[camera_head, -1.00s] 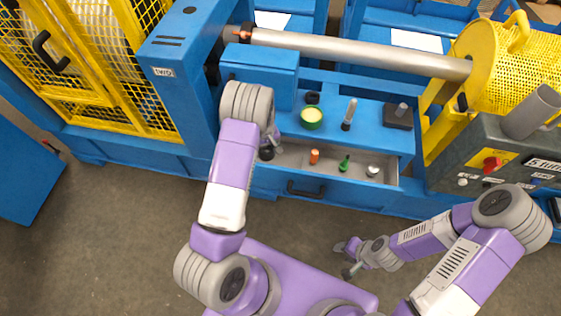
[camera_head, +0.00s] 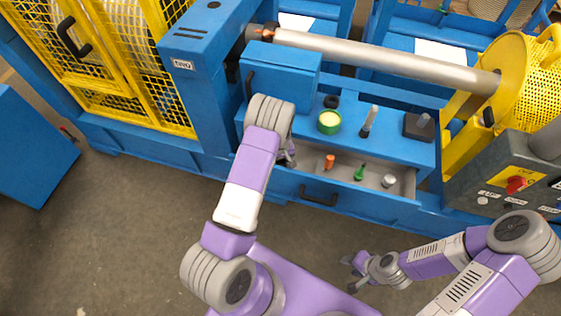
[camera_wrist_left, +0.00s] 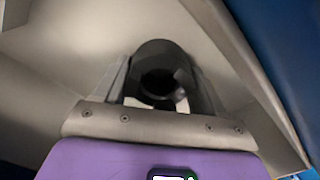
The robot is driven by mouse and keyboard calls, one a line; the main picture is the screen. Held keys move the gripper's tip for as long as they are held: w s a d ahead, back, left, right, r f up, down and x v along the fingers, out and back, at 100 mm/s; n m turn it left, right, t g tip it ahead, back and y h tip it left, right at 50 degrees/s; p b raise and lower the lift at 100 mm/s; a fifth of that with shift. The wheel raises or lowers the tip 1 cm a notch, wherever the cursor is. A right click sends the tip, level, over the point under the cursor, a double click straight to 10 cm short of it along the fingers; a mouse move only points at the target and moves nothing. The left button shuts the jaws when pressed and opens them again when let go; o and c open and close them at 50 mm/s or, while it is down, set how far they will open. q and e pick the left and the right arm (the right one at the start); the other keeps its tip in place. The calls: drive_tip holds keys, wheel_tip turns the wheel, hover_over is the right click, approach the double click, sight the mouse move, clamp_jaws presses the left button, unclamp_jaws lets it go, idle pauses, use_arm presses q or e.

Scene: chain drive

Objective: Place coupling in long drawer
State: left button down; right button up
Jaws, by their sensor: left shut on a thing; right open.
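The coupling is a dark hollow cylinder (camera_wrist_left: 160,75) held between the fingers of my left gripper (camera_wrist_left: 160,90) in the left wrist view. My left gripper is shut on it. Pale walls and floor surround it there, seemingly the drawer's inside; whether it touches the floor I cannot tell. In the head view the long drawer (camera_head: 402,183) is pulled open below the blue shelf, and my left wrist covers its left end, hiding most of the gripper and the coupling. My right gripper (camera_head: 349,273) is open and empty over the floor, in front of the drawer.
The drawer holds an orange piece (camera_head: 329,162), a green piece (camera_head: 359,173) and a silver piece (camera_head: 388,181). A green-and-yellow round container (camera_head: 329,122), a black ring (camera_head: 331,101) and an upright metal pin (camera_head: 369,121) stand on the shelf. A blue box (camera_head: 281,76) rises behind my left wrist.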

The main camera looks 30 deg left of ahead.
use_arm(q)
drive_tip(key=shift+c, duration=0.5)
unclamp_jaws()
drive_tip(key=shift+r+p, duration=0.4)
drive_tip(key=shift+r, duration=0.1)
wheel_tip(320, 180, up, 11)
drive_tip(key=p, duration=0.4)
drive_tip(key=shift+r, duration=0.2)
